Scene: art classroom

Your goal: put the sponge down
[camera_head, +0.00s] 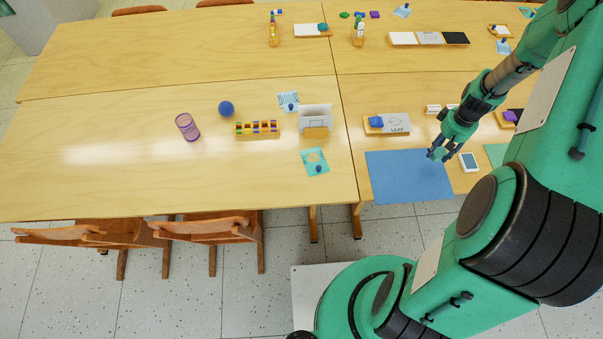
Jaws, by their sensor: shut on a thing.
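My gripper (438,154) is above the right part of the blue mat (392,180), at the near edge of the right table. It is shut on a small green thing, which I take to be the sponge (441,153). The fingers partly hide it, and its shape is hard to make out. I cannot tell whether it touches the mat. The visible part of the mat is bare.
A white-faced flat device (468,161) lies just right of the mat. A wooden tray (372,130) with a blue block and a card stands behind the mat.

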